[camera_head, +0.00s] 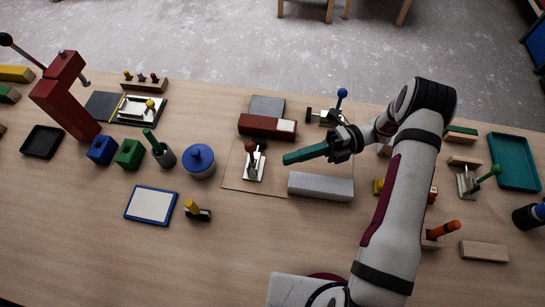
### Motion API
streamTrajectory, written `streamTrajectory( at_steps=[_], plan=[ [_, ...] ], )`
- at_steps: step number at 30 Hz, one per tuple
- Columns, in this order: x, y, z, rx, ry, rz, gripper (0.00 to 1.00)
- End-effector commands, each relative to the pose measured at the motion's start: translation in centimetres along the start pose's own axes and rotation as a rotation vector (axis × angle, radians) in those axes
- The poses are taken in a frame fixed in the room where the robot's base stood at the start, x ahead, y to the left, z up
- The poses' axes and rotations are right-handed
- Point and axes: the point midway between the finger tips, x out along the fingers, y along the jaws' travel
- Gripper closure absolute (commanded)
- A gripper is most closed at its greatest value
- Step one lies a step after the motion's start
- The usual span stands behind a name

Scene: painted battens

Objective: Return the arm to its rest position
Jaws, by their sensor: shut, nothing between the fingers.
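My arm rises from the lower right and bends at its elbow near the back of the bench. My gripper (288,159) has teal fingers that look closed together, with nothing seen between them. It points left over a thin board (235,172), between a red-knobbed toggle clamp (254,163) and a blue-knobbed clamp (330,115). Its height above the board is hard to tell from this view.
A red block with a pale end (267,126) and a grey bar (321,186) lie near the gripper. A tall red press (66,97), a blue round pot (199,162) and a black tray (42,142) stand left. A teal tray (514,162) lies right. The front left is clear.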

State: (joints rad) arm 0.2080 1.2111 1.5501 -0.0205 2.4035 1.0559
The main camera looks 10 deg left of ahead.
Motion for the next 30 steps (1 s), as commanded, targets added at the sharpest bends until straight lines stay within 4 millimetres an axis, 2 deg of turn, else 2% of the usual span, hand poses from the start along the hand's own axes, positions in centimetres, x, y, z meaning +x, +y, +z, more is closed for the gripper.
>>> streamTrajectory(
  at_steps=[3,6,21,23,26,27,30],
  plan=[
    [-1.4,-0.1,0.0,0.0,-0.001,0.0,1.0],
    [-2.0,-0.1,0.0,-0.001,0.001,-0.001,1.0],
    [-2.0,0.2,-0.1,-0.017,0.008,-0.013,1.0],
    [-1.8,1.4,-0.6,-0.083,0.034,-0.058,1.0],
    [-0.6,5.0,-2.7,-0.324,0.147,-0.217,1.0],
    [0.0,6.6,-4.0,-0.453,0.215,-0.296,1.0],
    [1.7,9.5,-7.9,-0.79,0.421,-0.489,1.0]
  ],
)
